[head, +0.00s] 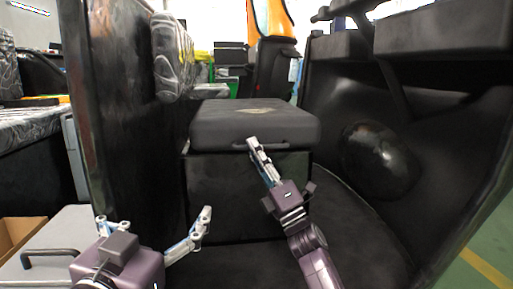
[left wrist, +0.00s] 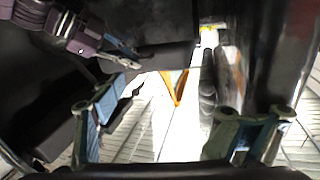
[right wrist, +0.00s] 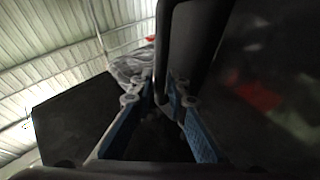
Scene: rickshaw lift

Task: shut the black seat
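The black seat (head: 255,122) is a thick padded lid with a light mark on top, lying about level over a black box (head: 235,195) in the middle of the head view. A thin handle (head: 285,147) runs along its front edge. My right gripper (head: 259,149) is at the front edge by the handle's left end. In the right wrist view its partly closed fingers (right wrist: 160,85) straddle a dark bar; whether they clamp it is unclear. My left gripper (head: 153,217) is open and empty, low at the left; its fingers spread wide in the left wrist view (left wrist: 175,115).
A tall dark panel (head: 115,110) stands left of the seat. A curved black body wall with a rounded bulge (head: 380,158) closes off the right. A grey lidded case (head: 45,255) is at lower left. Black floor is clear before the box.

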